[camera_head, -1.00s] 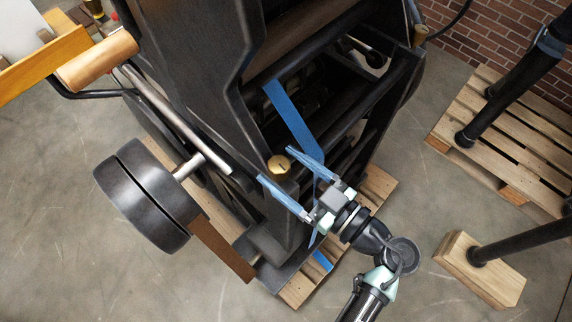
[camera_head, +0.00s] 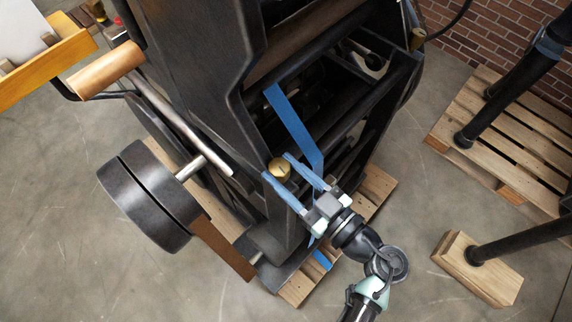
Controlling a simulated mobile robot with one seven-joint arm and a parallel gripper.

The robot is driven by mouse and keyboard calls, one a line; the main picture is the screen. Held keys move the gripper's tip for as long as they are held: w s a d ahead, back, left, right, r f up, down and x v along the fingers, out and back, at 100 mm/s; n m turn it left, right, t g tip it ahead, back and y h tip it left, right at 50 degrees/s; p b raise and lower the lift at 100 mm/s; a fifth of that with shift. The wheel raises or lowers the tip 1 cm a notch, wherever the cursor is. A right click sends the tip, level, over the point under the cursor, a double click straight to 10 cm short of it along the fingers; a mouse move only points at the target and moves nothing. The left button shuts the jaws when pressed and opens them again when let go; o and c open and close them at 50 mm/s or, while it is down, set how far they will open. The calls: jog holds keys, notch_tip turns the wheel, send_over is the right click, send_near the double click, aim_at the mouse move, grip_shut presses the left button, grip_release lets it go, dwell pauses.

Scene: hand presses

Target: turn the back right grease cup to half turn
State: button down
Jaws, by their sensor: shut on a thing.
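A round brass grease cup (camera_head: 280,170) with a dark line across its top sits on the near corner of the black press (camera_head: 225,75). My gripper (camera_head: 276,165) reaches it from the lower right. Its two blue fingers lie on either side of the cup and are shut on it. The fingertips hide part of the cup's sides. A second brass cup (camera_head: 418,38) sits at the far right of the press, away from my gripper. The frames do not show which cup counts as back right.
A blue strap (camera_head: 292,122) runs down the press just above my fingers. A black round weight (camera_head: 150,197) and a wooden handle (camera_head: 106,70) stick out at the left. The press stands on a pallet (camera_head: 376,186). Another pallet (camera_head: 500,130) lies to the right.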

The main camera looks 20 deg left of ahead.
jog(key=shift+r+m+t+h+p, duration=0.1)
jog(key=shift+m+t+h+p, duration=0.25)
jog(key=shift+t, duration=0.25)
jog(key=shift+c, duration=1.6)
grip_release()
jog(key=b+v, duration=0.2)
jog(key=v, duration=1.1)
